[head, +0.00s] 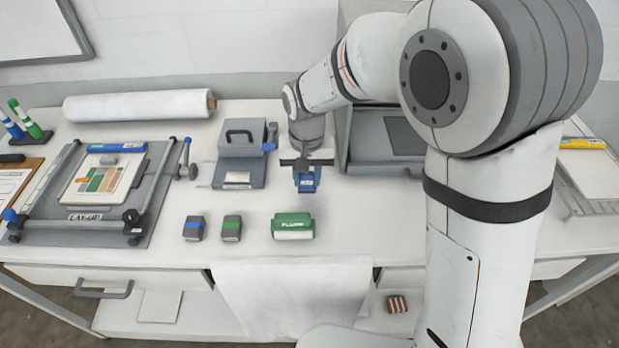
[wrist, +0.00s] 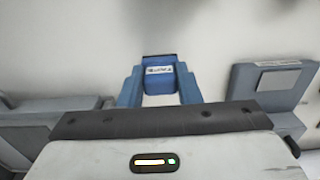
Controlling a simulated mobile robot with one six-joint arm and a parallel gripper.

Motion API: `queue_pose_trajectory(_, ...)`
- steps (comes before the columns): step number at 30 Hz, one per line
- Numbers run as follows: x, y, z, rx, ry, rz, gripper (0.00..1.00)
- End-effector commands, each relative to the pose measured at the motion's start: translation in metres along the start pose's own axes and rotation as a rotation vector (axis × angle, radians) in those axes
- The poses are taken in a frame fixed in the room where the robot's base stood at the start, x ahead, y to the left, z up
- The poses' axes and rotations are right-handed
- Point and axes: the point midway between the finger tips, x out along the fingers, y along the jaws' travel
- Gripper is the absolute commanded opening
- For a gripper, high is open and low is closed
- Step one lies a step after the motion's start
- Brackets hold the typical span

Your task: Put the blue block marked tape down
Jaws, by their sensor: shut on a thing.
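The blue block marked tape (head: 307,183) is in my gripper (head: 306,172), over the middle of the table between the grey hand press and the green block. In the wrist view the blue block (wrist: 159,68) shows its white label between the two blue fingers of my gripper (wrist: 160,85). The fingers are shut on it. I cannot tell from these views whether its underside touches the table.
A green block marked plump (head: 293,226) lies in front of my gripper. Two small grey blocks, one with a blue band (head: 194,228) and one with green (head: 231,228), stand left of it. The grey press (head: 240,160) is left; a grey machine (head: 385,135) is behind right.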

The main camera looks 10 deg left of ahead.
Motion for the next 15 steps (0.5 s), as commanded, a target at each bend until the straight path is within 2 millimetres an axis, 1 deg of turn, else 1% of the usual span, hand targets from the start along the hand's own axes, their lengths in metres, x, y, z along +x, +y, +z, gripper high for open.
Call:
queue_pose_trajectory(1, 0.007, 0.000, 0.000, 0.001, -0.003, 0.001, 0.12)
queue_pose_trajectory(4, 0.015, 0.001, 0.000, 0.001, -0.001, 0.000, 0.12)
queue_pose_trajectory(11, 0.016, 0.001, 0.000, 0.001, 0.001, 0.000, 0.12)
queue_pose_trajectory(15, 0.021, 0.001, 0.000, 0.002, 0.001, 0.000, 0.12)
